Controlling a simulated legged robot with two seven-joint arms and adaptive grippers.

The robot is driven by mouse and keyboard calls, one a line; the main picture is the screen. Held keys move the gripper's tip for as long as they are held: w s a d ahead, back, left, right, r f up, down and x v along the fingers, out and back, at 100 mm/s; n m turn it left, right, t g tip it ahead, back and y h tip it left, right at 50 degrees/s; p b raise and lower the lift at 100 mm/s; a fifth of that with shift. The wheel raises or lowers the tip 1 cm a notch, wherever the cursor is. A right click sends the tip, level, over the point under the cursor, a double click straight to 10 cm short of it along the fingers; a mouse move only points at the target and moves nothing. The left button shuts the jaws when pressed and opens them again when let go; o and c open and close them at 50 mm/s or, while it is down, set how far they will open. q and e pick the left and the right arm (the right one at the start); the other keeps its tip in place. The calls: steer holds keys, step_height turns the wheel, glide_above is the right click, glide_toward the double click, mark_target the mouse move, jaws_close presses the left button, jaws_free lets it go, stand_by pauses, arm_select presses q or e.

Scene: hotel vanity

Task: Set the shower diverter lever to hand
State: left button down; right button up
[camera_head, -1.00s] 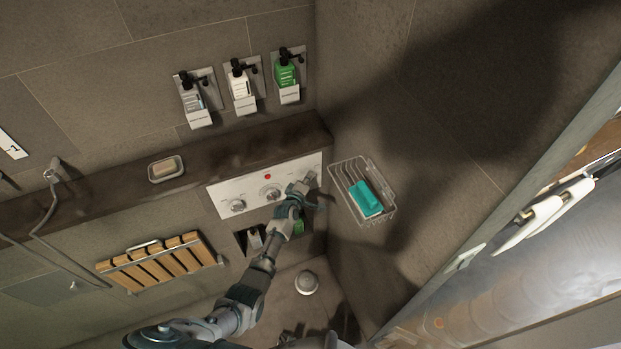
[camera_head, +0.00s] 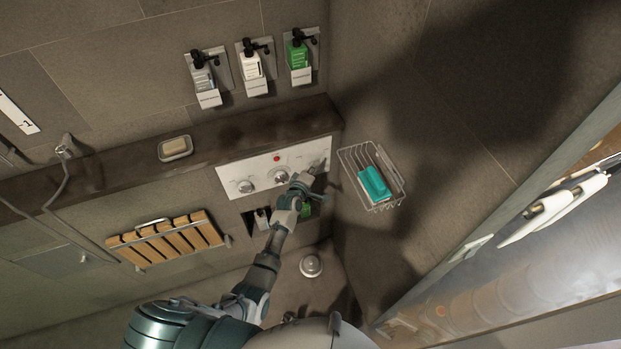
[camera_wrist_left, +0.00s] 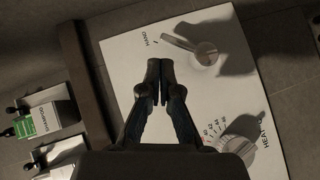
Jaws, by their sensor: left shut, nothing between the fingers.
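The shower diverter lever (camera_wrist_left: 205,52) is a silver knob with a bar, on the right end of the white control panel (camera_wrist_left: 120,65). It also shows small in the head view (camera_head: 317,166). In the wrist view its bar points up-left toward the printed HAND label (camera_wrist_left: 149,37); exact alignment is hard to tell. My left gripper (camera_wrist_left: 158,84) is shut and empty in front of the panel, below the HAND label and beside the lever, apparently apart from it. In the head view the gripper (camera_head: 305,182) partly covers the panel's right part. My right gripper is not in view.
A numbered heat dial (camera_wrist_left: 237,143) sits beside the gripper. A wire basket (camera_head: 397,185) with a teal soap case (camera_head: 374,184) hangs right of the panel. A dark ledge (camera_head: 240,128) runs above it, with bottles (camera_head: 251,68) mounted higher. A recessed niche (camera_head: 250,222) lies below.

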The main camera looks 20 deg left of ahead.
arm_select(q)
steer(key=v, duration=0.8)
steer(key=shift+s+r, duration=0.15)
steer(key=shift+r, duration=0.05)
steer(key=s+f+m+g, duration=0.2)
steer(key=s+f, duration=0.4)
steer(key=f, duration=0.4)
steer(key=s+f+m+g, duration=0.25)
steer(key=s+f, duration=0.25)
steer(key=f, duration=0.6)
steer(key=s+f+m+g, duration=0.25)
steer(key=s+f, duration=0.35)
steer(key=f, duration=0.4)
steer(key=s+a+f+m+g, duration=0.2)
steer(key=s+f, duration=0.4)
steer(key=s, duration=0.6)
steer(key=s+a+f+m+g+y+b, duration=0.1)
steer(key=s+f, duration=0.5)
steer(key=s, duration=0.7)
steer(key=s+a+f+m+g+y, duration=0.1)
steer(key=s+a+f+m+g, duration=0.3)
steer(key=s, duration=0.8)
step_height(320, 180, down, 3)
steer(key=shift+s+a+r+m+b, duration=0.2)
steer(key=shift+a+m+b, duration=0.15)
steer(key=shift+a+m, duration=0.4)
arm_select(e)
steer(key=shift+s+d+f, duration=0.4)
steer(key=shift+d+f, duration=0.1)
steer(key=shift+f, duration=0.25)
